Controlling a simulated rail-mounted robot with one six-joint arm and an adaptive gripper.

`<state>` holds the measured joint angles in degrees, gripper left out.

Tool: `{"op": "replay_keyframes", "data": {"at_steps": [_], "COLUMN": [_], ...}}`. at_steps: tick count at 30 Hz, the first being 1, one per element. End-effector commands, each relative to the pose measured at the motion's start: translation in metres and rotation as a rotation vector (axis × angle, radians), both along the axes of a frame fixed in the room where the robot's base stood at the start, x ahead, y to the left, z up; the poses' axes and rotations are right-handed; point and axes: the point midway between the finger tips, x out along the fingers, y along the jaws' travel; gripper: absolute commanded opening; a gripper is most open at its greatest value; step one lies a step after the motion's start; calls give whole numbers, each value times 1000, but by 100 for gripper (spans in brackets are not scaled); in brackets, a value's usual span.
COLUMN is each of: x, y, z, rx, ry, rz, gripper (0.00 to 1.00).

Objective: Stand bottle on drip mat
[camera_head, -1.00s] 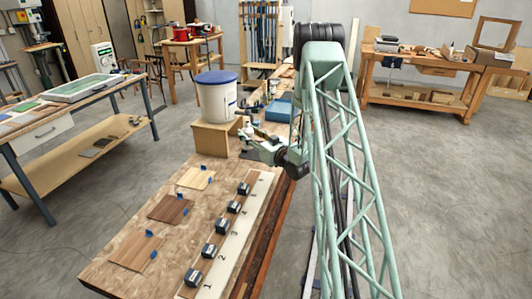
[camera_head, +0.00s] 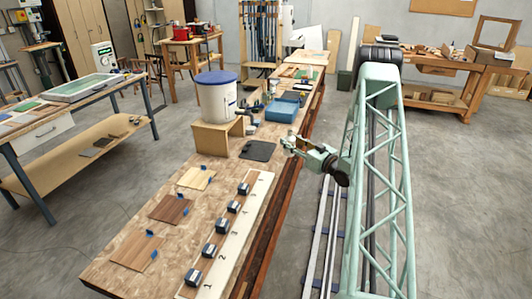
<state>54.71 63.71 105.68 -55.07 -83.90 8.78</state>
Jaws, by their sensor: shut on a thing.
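A flat dark mat (camera_head: 258,150), which looks like the drip mat, lies bare on the bench to the right of the wooden stand. My gripper (camera_head: 288,143) is to the right of the mat, at the bench's right edge, and apart from it. It is shut on a small pale thing (camera_head: 291,134), which looks like the bottle. The thing is small in the picture and partly hidden by the fingers, so its tilt is hard to tell.
A white bucket with a blue lid (camera_head: 217,96) stands on a wooden stand (camera_head: 214,138) left of the mat. A blue tray (camera_head: 282,110) lies behind. Wood panels (camera_head: 170,209) and a numbered strip with several dark blocks (camera_head: 232,232) lie in front.

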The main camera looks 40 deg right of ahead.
Motion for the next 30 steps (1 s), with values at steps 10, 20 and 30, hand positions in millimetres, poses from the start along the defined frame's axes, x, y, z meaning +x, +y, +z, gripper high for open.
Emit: {"op": "replay_keyframes", "data": {"at_steps": [10,20,30], "x": [-1,15,67], "y": [-1,1,9], "z": [0,-2,-7], "rx": [0,-1,-1], "ry": [0,-1,-1], "rz": [1,2,2], "gripper": [18,18,18]}}
